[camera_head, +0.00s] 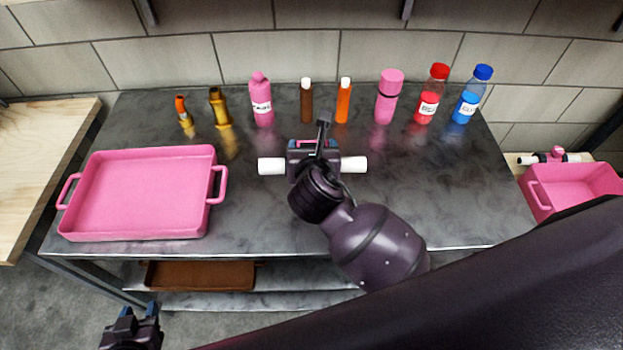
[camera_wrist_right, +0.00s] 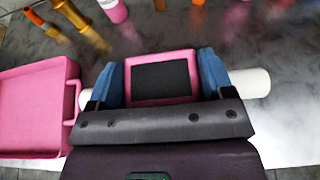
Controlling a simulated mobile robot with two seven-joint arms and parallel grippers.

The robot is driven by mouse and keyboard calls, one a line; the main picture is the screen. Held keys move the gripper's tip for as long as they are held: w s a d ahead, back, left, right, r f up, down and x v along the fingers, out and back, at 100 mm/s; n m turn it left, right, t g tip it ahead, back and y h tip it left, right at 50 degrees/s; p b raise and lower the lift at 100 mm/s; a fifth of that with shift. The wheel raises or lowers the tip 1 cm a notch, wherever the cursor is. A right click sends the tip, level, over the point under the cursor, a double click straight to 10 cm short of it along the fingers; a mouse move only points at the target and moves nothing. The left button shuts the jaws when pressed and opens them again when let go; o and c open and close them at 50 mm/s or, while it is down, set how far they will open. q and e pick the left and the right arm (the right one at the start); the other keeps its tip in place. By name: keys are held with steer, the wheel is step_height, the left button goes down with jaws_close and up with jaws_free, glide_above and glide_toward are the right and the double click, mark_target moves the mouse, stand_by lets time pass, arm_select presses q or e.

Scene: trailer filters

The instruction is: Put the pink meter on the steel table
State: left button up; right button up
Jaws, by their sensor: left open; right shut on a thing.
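The pink meter (camera_wrist_right: 161,78) has a pink frame around a dark screen, with white pipe ends sticking out on both sides. My right gripper (camera_head: 314,150) is shut on it, with blue fingers on either side in the right wrist view. In the head view the gripper hides most of the meter; its white pipe ends (camera_head: 272,166) show. The meter is over the middle of the dark steel table (camera_head: 260,220); I cannot tell whether it touches the top. My left gripper (camera_head: 130,328) is open and empty, low at the left, in front of the table.
A pink tray (camera_head: 145,190) covers the table's left part. Several bottles, such as a pink one (camera_head: 388,97) and a blue-capped one (camera_head: 472,95), line the back. A pink bin (camera_head: 570,190) and another pink fitting with a pipe (camera_head: 556,155) are at the right. The table's front right is clear.

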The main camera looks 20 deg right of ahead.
step_height(320, 180, down, 7)
steer(key=shift+r+b, duration=0.2)
steer(key=shift+b, duration=0.4)
step_height(320, 180, down, 4)
steer(key=shift+f+b, duration=0.1)
steer(key=shift+b, duration=0.4)
steer(key=o, duration=1)
steer(key=shift+o, duration=0.2)
